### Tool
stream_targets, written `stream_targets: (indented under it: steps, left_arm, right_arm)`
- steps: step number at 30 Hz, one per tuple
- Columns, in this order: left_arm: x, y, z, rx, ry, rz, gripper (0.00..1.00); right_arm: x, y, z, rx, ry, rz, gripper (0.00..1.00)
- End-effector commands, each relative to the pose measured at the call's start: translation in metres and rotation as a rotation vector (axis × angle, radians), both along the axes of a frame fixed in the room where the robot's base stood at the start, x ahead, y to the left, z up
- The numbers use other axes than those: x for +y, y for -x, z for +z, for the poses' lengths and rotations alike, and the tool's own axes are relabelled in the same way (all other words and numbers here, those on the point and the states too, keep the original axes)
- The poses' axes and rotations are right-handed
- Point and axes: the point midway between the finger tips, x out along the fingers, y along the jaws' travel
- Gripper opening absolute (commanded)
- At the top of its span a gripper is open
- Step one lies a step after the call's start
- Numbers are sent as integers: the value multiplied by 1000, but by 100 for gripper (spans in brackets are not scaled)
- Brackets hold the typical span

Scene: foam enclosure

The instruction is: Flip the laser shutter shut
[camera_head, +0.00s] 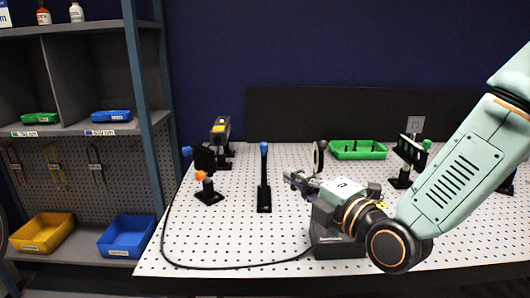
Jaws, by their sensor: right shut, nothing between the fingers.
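A slim black upright piece with a blue tip (264,180) stands on a black base on the perforated table; it may be the shutter. A laser-like box with a yellow label (221,128) stands behind and left of it. My right gripper (296,178) reaches in from the right. Its fingers are shut and empty, pointing left, a little right of the upright piece and apart from it in the picture. My left gripper is not in view.
A black mount with blue and orange knobs (205,165) stands left. A round optic (319,157), a green tray (358,150) and another mount (408,158) stand behind my arm. A black box (335,243) sits under my gripper. A black cable (180,258) runs along the front left.

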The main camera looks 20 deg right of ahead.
Motion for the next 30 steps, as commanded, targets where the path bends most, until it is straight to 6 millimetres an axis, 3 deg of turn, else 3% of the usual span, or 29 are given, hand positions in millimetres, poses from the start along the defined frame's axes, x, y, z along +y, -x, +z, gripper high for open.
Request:
stream_targets:
  steps: [14,20,30]
  left_arm:
    - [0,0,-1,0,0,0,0]
    - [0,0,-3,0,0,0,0]
    - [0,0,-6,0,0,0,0]
  right_arm:
    - [1,-3,-1,1,3,-1,0]
    - [8,-21,-1,0,7,1,0]
    - [25,-72,-1,-2,7,3,0]
